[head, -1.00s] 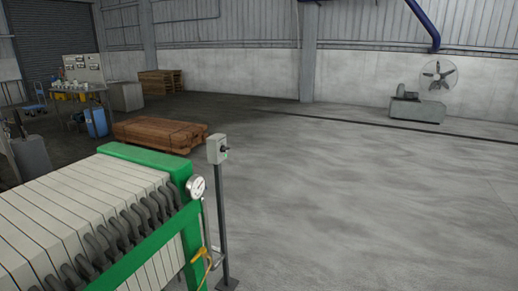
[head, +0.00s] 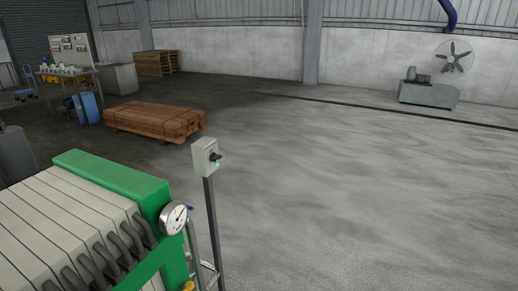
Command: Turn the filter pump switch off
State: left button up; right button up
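A small grey switch box (head: 206,157) stands on top of a thin dark post (head: 214,235), left of the middle in the head view. It has a black knob (head: 215,156) on its right-hand face and a small green light (head: 217,165) just below the knob. The exact angle of the knob is too small to tell. Neither of my grippers shows in the view.
A green-framed filter press (head: 112,183) with pale plates and a round gauge (head: 174,219) fills the lower left, close beside the post. A wooden pallet stack (head: 155,122) lies behind. The floor (head: 350,190) right of the post is clear. A fan (head: 454,57) stands far right.

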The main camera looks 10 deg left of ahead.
aim_at(214, 158)
jog(key=u, duration=0.4)
jog(key=i, duration=1)
jog(key=u, duration=0.85)
